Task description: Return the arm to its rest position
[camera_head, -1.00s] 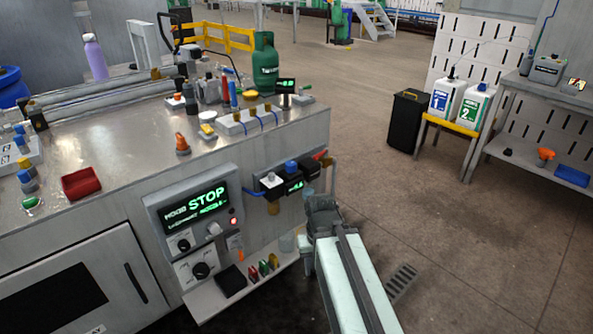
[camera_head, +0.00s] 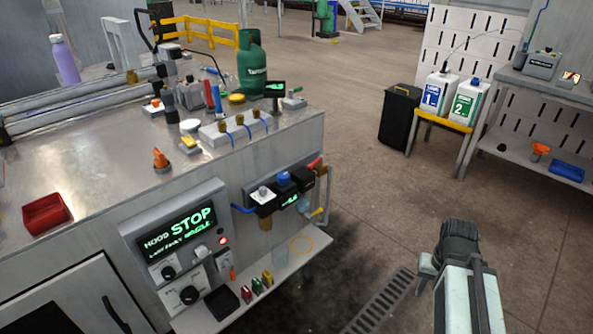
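My arm shows in the lower right of the head view, over the floor to the right of the machine. Its light green link (camera_head: 468,300) reaches up from the bottom edge to a dark grey joint. My gripper's fingers are not visible; the arm's own links seem to hide them. I cannot tell whether it is open or shut, or whether it holds anything. A gap of bare floor lies between the arm and the machine's shelf.
The steel machine (camera_head: 100,185) with its "STOP" panel (camera_head: 176,226) fills the left. Its low shelf (camera_head: 296,256) juts out near the arm. A floor grate (camera_head: 382,302) lies left of the arm. A black bin (camera_head: 399,118) and a yellow stand (camera_head: 447,124) stand farther back. Open floor lies between.

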